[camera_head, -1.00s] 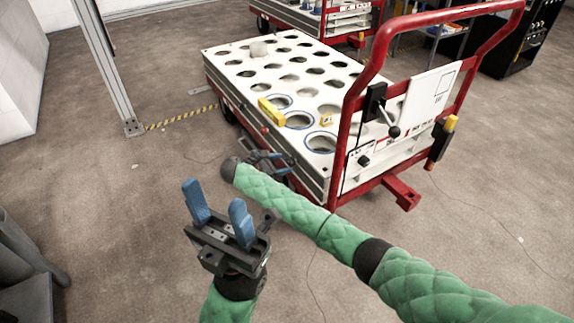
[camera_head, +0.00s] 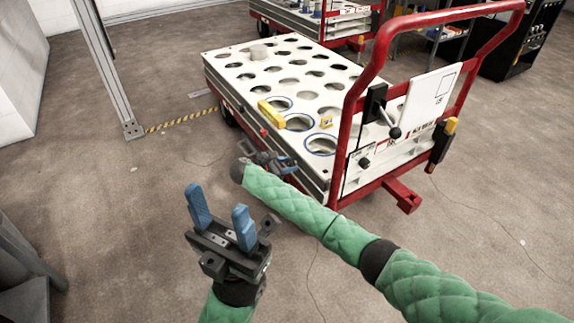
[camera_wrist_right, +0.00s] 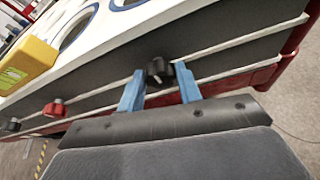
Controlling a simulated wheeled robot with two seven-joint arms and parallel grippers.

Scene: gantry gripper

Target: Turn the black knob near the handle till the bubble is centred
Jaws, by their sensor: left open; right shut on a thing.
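The black knob (camera_wrist_right: 158,71) is on the cart's side, between the blue fingers of my right gripper (camera_wrist_right: 160,80), which is shut on it. In the head view my right gripper (camera_head: 283,165) is at the cart's near side, and the knob it holds cannot be made out. A yellow level (camera_head: 271,112) lies on the perforated top; in the wrist view it (camera_wrist_right: 26,66) is at the left edge. Its vial is too small to read the bubble. My left gripper (camera_head: 220,215) is open and empty, above the floor in front of the cart.
The cart (camera_head: 226,61) has a red handle frame (camera_head: 368,75) at its right end, with a black lever (camera_head: 394,131). A small yellow piece (camera_head: 326,121) sits on its top. A red knob (camera_wrist_right: 54,108) is left of the black one. The floor around my left gripper is clear.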

